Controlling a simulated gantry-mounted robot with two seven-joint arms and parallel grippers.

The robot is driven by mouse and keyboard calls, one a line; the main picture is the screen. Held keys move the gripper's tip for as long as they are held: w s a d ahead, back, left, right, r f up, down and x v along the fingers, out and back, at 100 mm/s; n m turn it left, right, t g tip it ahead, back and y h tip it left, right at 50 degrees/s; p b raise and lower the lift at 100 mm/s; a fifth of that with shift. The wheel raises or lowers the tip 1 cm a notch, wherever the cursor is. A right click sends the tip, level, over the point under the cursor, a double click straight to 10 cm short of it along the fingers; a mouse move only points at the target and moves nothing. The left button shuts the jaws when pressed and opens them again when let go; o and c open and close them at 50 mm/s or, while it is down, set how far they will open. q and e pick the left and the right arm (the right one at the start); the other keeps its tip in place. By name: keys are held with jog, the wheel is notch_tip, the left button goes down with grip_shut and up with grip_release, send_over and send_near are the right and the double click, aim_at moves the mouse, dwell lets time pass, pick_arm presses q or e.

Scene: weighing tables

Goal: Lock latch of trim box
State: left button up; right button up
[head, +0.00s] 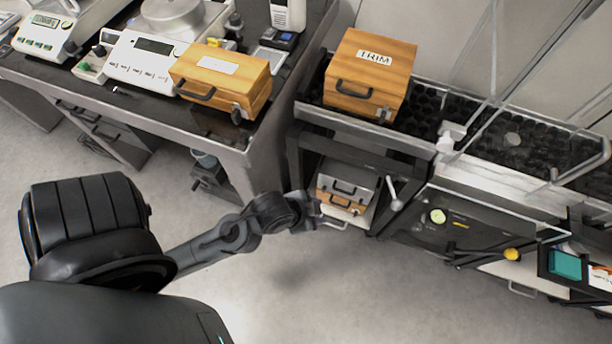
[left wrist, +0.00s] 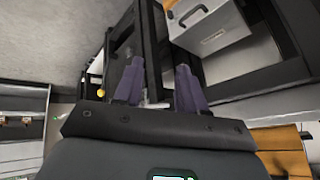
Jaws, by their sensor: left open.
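The trim box (head: 368,75) is a wooden box labelled TRIM with a dark front handle. It sits on the dark, bumpy top of the cart at upper middle in the head view. A small metal latch (head: 383,114) shows at its lower front right; whether it is locked is too small to tell. My left gripper (head: 318,212) is below and in front of the box, well apart from it, beside the lower shelf. In the left wrist view its two purple-grey fingers (left wrist: 158,88) are apart with no object held between them. My right gripper is not in view.
Another wooden box (head: 222,78) sits on the left table near scales (head: 155,58). A grey-lidded case (head: 345,181) is on the shelf below the trim box, also in the left wrist view (left wrist: 208,28). A cart rail (head: 340,120) runs below the trim box. The floor (head: 300,300) is clear.

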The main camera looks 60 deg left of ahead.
pick_arm(q)
jog(key=shift+s+d+r+n+g, duration=0.15)
jog(key=shift+s+n+g, duration=0.15)
jog(key=shift+s, duration=0.3)
jog(key=shift+s+d+r+n+g, duration=0.1)
jog(key=shift+s+r+n+g, duration=0.1)
jog(key=shift+s+g, duration=0.3)
jog(key=shift+s, duration=0.1)
jog(key=s+r+n+g+p, duration=0.1)
jog(key=s+r+n+p, duration=0.1)
jog(key=r+p, duration=5.1)
jog(key=shift+s+r+g+p, duration=0.2)
jog(key=shift+s+g+p, duration=0.1)
jog(key=shift+s+p, duration=0.3)
